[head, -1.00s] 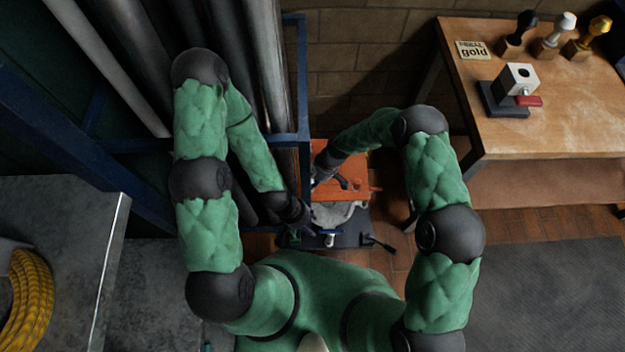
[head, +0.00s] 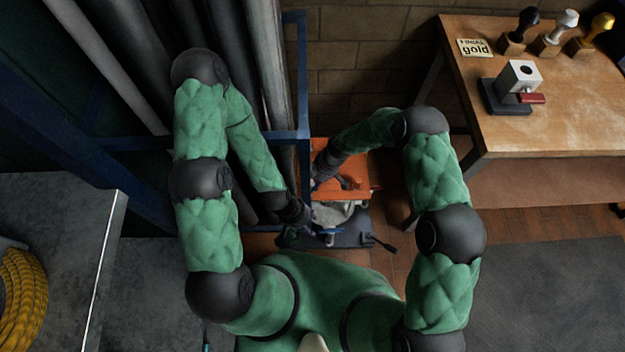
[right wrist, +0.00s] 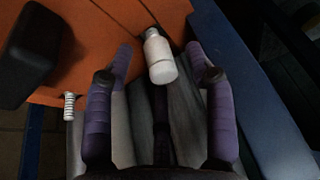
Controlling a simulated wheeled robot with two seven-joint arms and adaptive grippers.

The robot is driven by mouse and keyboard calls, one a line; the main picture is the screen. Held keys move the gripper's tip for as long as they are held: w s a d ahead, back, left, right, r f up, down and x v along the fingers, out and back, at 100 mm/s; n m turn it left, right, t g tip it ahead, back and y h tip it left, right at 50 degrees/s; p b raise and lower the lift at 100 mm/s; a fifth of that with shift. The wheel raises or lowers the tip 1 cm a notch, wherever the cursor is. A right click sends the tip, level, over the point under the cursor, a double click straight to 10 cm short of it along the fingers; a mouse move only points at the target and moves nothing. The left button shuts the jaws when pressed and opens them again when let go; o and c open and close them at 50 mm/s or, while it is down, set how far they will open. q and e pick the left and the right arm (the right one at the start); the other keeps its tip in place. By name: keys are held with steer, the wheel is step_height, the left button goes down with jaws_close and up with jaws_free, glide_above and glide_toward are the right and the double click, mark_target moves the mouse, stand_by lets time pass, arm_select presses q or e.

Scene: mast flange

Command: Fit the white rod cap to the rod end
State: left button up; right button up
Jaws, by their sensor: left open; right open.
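A white cylinder with a grey collar (right wrist: 160,60), which looks like the white rod cap, lies between and just beyond my right fingertips. My right gripper (right wrist: 158,52) has purple fingers spread on either side of it, with visible gaps. I cannot tell whether a rod end meets its collar. In the head view my right gripper (head: 316,181) is small and dark above the orange surface's left edge. My left gripper (head: 312,229) is lower, beside the dark base; its fingers are hard to make out. A pale knob (head: 561,25) on a wooden block stands on the bench.
An orange surface (right wrist: 105,35) and dark block (right wrist: 35,45) are near my right gripper. A blue beam (right wrist: 245,90) runs close on its right. The blue frame (head: 303,100) and grey pipes stand left. A workbench (head: 570,110) with a clamp fixture (head: 510,95) is right.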

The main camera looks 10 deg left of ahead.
steer(key=v, duration=1.2)
stand_by(0.3)
steer(key=s+d+f+m+t+p, duration=0.2)
steer(key=s+d+m+p, duration=0.4)
steer(key=s+d+m, duration=1.2)
steer(key=shift+s+m, duration=0.15)
steer(key=shift+m, duration=2.45)
